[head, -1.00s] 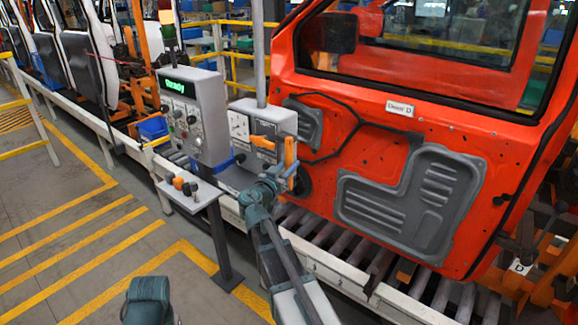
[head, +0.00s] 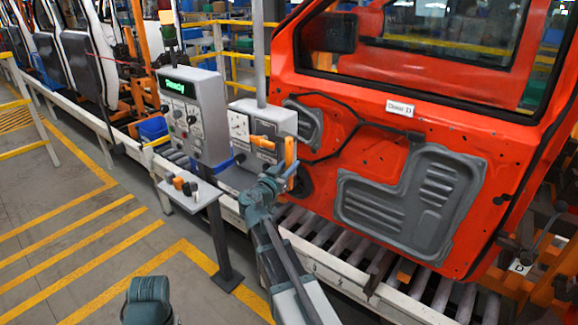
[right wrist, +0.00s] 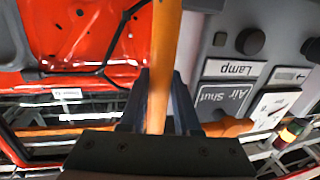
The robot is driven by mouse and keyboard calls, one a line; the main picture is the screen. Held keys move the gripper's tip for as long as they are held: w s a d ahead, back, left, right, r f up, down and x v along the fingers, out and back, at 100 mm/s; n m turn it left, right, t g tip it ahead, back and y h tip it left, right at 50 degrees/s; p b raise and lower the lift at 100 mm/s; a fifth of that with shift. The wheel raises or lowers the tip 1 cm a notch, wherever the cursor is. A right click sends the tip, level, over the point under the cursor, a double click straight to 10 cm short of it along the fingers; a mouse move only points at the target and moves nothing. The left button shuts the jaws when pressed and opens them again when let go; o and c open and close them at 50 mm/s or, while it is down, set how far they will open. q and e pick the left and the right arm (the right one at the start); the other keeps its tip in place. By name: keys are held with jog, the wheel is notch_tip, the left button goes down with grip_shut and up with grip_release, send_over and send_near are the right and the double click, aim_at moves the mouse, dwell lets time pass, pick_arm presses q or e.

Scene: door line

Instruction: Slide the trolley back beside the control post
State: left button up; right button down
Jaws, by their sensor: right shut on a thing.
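The trolley (head: 240,178) is taken to be the grey box with a gauge and an orange lever, joined to an upright grey pole. It stands just right of the control post (head: 195,105), which has a green-lit display and knobs. An upright orange handle (head: 290,150) is on the trolley's right side. My right gripper (right wrist: 157,105) is shut on this handle (right wrist: 165,50), with one finger on each side of it. The right wrist view also shows the "Lamp" and "Air Shut" labels beside the handle. My left gripper is not in view.
An orange-red door (head: 440,130) hangs close right of the trolley, above a roller conveyor (head: 330,243). A small shelf with buttons (head: 188,190) juts out in front of the post. Floor with yellow stripes (head: 85,235) lies clear at left.

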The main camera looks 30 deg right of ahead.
aim_at(270, 155)
jog(key=w+a, duration=0.1)
jog(key=w, duration=0.1)
jog(key=w+a, duration=0.1)
jog(key=w, duration=0.2)
jog(key=w+a, duration=0.1)
jog(key=w, duration=0.2)
jog(key=shift+w+a, duration=0.3)
jog(key=shift+w, duration=0.15)
jog(key=shift+s+f, duration=0.1)
jog(key=shift+s+d, duration=0.1)
jog(key=shift+s, duration=0.25)
jog(key=c, duration=0.9)
grip_release()
jog(key=shift+s, duration=0.1)
jog(key=shift+o, duration=1.4)
jog(key=shift+w, duration=0.2)
jog(key=v, duration=1.3)
jog(key=shift+s+a, duration=0.25)
jog(key=shift+a, duration=0.1)
